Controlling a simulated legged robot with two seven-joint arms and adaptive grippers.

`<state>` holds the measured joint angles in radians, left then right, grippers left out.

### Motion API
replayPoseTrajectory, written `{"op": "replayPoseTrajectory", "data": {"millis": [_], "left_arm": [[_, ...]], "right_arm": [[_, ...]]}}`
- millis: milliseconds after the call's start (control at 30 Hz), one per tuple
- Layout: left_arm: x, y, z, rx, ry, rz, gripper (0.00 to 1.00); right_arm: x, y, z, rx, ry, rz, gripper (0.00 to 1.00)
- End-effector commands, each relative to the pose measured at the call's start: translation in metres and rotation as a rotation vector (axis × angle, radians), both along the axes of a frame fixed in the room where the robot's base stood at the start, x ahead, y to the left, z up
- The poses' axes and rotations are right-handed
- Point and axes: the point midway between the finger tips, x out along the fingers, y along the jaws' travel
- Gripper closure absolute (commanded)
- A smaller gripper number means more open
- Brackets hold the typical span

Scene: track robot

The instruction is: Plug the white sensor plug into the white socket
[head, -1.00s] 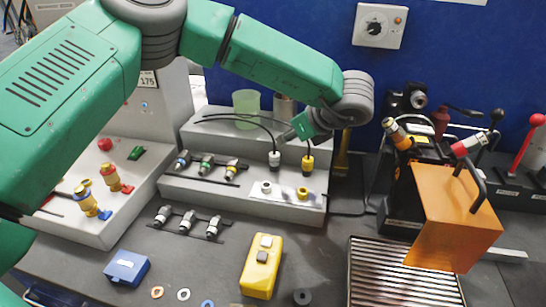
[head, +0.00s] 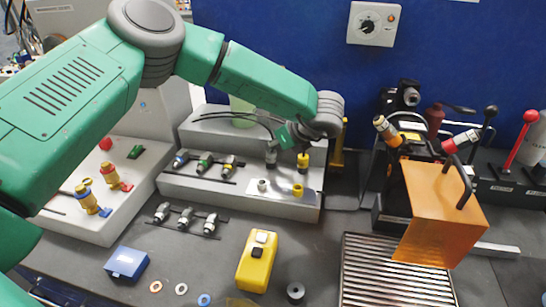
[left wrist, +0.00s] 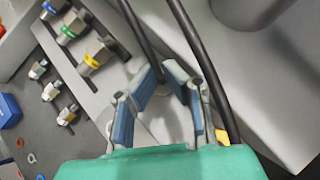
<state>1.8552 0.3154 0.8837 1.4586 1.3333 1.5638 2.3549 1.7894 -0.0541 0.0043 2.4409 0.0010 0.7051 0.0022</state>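The white sensor plug (head: 271,157) hangs upright on a black cable over the grey stepped block and looks shaded beneath my gripper. The white socket (head: 263,185) is on the light plate just below it. My left gripper (head: 279,141) is at the top of the white plug, its fingers small and partly hidden in the head view. In the left wrist view its blue-padded fingers (left wrist: 164,78) stand apart with the cable running down to their tips. The plug is hard to make out there, and I see no clear grip on it. My right gripper is not in view.
A yellow plug (head: 303,161) hangs close to the right of my gripper, above a yellow socket (head: 298,190). Several connectors (head: 205,163) line the step to the left. An orange plate (head: 440,210) stands at the right. The front table holds a yellow box (head: 257,262).

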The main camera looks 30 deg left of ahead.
Motion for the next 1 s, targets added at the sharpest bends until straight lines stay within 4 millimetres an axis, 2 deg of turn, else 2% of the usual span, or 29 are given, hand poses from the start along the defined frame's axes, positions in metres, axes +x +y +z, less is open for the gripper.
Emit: {"op": "replayPoseTrajectory", "data": {"millis": [333, 433, 800, 1000], "left_arm": [[0.0, 0.005, 0.0, -0.01, -0.001, -0.001, 1.0], [0.001, 0.005, 0.007, -0.006, -0.002, 0.001, 1.0], [0.001, 0.003, 0.077, -0.007, -0.007, 0.001, 1.0], [-0.005, -0.007, 0.099, -0.003, -0.005, -0.021, 1.0]], "right_arm": [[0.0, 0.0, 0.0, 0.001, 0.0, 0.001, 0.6], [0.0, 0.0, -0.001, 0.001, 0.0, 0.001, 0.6], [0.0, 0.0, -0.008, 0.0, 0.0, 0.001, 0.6], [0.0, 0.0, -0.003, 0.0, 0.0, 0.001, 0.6]]}}
